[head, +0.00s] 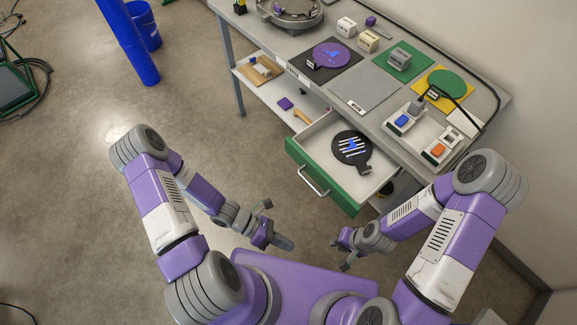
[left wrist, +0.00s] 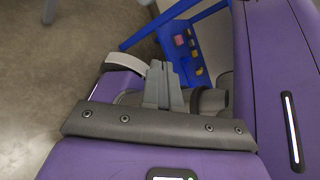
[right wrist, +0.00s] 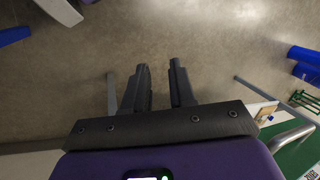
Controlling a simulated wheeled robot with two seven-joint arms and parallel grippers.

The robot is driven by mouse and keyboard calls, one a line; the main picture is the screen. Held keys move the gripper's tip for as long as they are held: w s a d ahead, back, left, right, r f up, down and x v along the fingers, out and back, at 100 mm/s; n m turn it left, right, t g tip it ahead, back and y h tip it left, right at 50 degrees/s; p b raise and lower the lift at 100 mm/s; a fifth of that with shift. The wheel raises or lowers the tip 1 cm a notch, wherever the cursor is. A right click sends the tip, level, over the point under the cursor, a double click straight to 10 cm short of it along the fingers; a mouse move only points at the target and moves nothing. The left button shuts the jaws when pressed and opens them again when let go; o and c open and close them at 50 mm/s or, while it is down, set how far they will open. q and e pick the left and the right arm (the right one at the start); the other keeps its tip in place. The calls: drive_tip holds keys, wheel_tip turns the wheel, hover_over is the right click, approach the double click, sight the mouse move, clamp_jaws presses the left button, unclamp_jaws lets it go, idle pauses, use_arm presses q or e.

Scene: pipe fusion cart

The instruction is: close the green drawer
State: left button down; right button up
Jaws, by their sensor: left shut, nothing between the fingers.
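The green drawer (head: 327,177) is pulled out from under the cart, with its grey bar handle (head: 313,181) facing me. A black round plate with a handle (head: 351,148), with white stripes and a blue mark, lies inside it. My left gripper (head: 284,242) is shut and empty, in front of and apart from the drawer; its closed fingers also show in the left wrist view (left wrist: 163,85). My right gripper (head: 340,254) is open and empty, below the drawer front in the picture. In the right wrist view, the green front (right wrist: 302,156) shows at the lower right edge.
The cart's grey top (head: 365,88) holds coloured mats, small blocks and switch boxes. A lower shelf (head: 290,100) holds a few small items left of the drawer. A blue post (head: 128,42) and blue bin (head: 146,25) stand at the upper left. The floor left of the drawer is clear.

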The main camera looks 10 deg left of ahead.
use_arm(q)
drive_tip(key=w+a+r+n+t+h, duration=0.2)
drive_tip(key=w+a+n+t, duration=0.2)
drive_tip(key=w+n+t, duration=0.6)
drive_tip(key=n+t+y+b, duration=0.2)
drive_tip(key=n+t+y, duration=0.3)
drive_tip(key=n, duration=0.7)
approach(298, 159)
drive_tip(key=shift+t+h, duration=0.4)
drive_tip(key=shift+t, duration=0.2)
drive_tip(key=x, duration=0.2)
drive_tip(key=f+x, duration=0.1)
drive_tip(key=x, duration=0.1)
drive_tip(key=b+x, duration=0.1)
drive_tip(key=x, duration=0.1)
drive_tip(key=shift+w+d+f, duration=0.15)
drive_tip(key=shift+w+f, duration=0.1)
drive_tip(key=shift+w, duration=0.15)
